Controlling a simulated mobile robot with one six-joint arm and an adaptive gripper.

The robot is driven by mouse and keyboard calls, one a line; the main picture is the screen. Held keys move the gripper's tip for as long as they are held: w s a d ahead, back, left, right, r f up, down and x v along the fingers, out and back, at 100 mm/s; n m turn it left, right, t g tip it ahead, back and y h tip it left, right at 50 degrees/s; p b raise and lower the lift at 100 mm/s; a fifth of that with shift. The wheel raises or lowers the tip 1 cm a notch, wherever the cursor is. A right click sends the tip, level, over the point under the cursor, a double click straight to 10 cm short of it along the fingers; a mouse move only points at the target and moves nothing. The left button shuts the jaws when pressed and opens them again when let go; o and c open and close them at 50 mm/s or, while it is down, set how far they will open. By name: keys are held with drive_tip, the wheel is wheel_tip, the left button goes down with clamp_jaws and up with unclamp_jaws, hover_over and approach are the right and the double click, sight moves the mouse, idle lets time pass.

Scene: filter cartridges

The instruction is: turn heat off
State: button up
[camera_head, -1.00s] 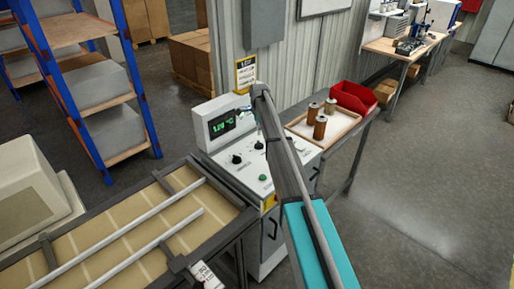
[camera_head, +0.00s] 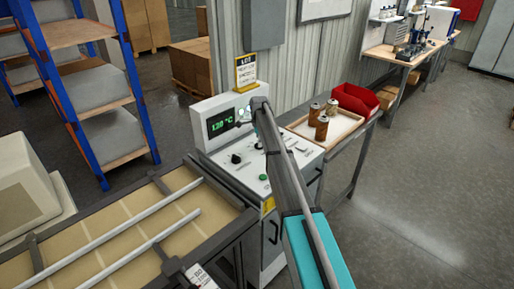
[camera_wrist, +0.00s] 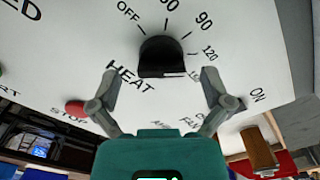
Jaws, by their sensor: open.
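The black heat knob (camera_wrist: 163,55) is on the white control panel (camera_wrist: 70,45), with "HEAT" printed beside it. Its dial marks include OFF, 90 and 120. A light line shows along the knob's lower edge; I cannot surely tell which mark it points to. My gripper (camera_wrist: 160,80) is open, with one finger on each side of the knob's near edge and no clear contact. In the head view the panel tops a white cabinet, and a green display (camera_head: 222,124) seems to read 138 °C. My arm hides part of the panel there.
A red STOP button (camera_wrist: 75,107) is close to the left finger. More labels, including ON, lie to the right. In the head view a tray (camera_head: 340,130) with brown cartridges and a red bin (camera_head: 355,100) stand right of the panel; a conveyor (camera_head: 110,230) is at left.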

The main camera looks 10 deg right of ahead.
drive_tip(key=shift+f+b, duration=0.45)
drive_tip(key=shift+f, duration=0.2)
drive_tip(key=c, duration=1.1)
drive_tip(key=shift+a, duration=0.3)
drive_tip(key=shift+d, duration=0.25)
